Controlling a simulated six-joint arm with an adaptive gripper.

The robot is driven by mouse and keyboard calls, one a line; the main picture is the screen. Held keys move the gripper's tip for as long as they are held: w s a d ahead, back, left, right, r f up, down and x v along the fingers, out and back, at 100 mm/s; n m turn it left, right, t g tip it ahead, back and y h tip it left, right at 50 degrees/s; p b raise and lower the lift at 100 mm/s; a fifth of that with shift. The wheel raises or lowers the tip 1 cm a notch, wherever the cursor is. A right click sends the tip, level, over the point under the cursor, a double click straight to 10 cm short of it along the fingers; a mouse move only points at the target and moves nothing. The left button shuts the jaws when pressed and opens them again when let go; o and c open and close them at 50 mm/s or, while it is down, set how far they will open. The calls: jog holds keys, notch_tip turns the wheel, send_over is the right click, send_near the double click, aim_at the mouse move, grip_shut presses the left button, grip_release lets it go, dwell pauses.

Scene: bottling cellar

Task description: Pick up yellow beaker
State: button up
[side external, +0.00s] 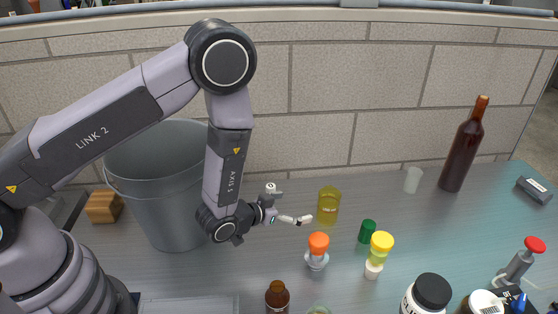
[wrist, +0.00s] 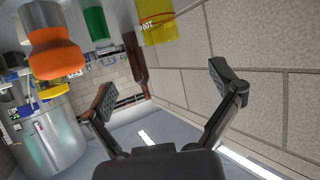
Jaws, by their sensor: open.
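The yellow beaker (side external: 329,204) is a translucent cup standing upright on the counter near the back wall. My gripper (side external: 288,204) is to its left, low over the counter, with a gap between its fingers and the beaker. In the wrist view the beaker (wrist: 158,25) shows at the top edge, partly cut off, with markings on its side. The gripper fingers (wrist: 165,88) are spread wide there, and nothing is between them.
An orange-topped bottle (side external: 318,250) stands just in front of the beaker. A green cup (side external: 367,232) and a yellow-topped bottle (side external: 379,254) are to the right. A grey bucket (side external: 172,215) stands behind my arm. A brown bottle (side external: 463,152) stands at the back right.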

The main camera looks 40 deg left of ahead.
aim_at(322, 201)
jog(key=x, duration=0.8)
jog(key=shift+w, duration=0.1)
jog(key=shift+x, duration=2.75)
jog(key=shift+f, duration=0.15)
jog(key=shift+a, duration=0.1)
jog(key=shift+c, duration=0.2)
jog(key=c, duration=1.2)
